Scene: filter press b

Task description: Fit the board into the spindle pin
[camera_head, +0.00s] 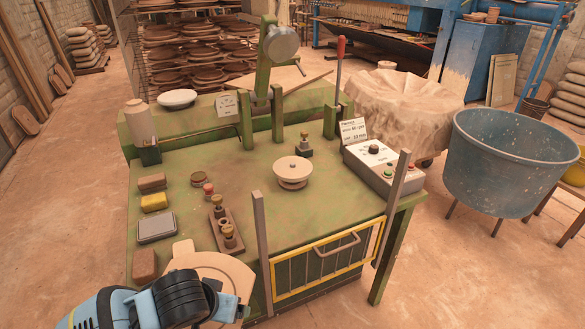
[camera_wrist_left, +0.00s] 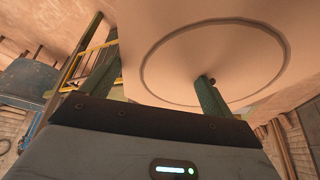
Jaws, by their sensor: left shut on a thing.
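The board (camera_head: 218,268) is a flat, pale beige, roughly round plate at the bottom left of the head view, by the table's near left corner. My left gripper (camera_head: 212,302) is shut on it, and the wrist partly hides it. In the left wrist view the board (camera_wrist_left: 225,50) fills the upper part, with a ring groove on its face and one of my fingers across it. The spindle head (camera_head: 293,172) is a pale round disc on the green table, with a small dark pin (camera_head: 293,165) at its middle. The board is apart from it, nearer and to the left. My right gripper is not in view.
A wooden block with brass knobs (camera_head: 226,228), a yellow sponge (camera_head: 154,202) and a grey box (camera_head: 157,228) stand on the table's left side. A yellow-framed guard (camera_head: 326,262) with upright posts rises at the front edge. A control box (camera_head: 383,170) sits at the right.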

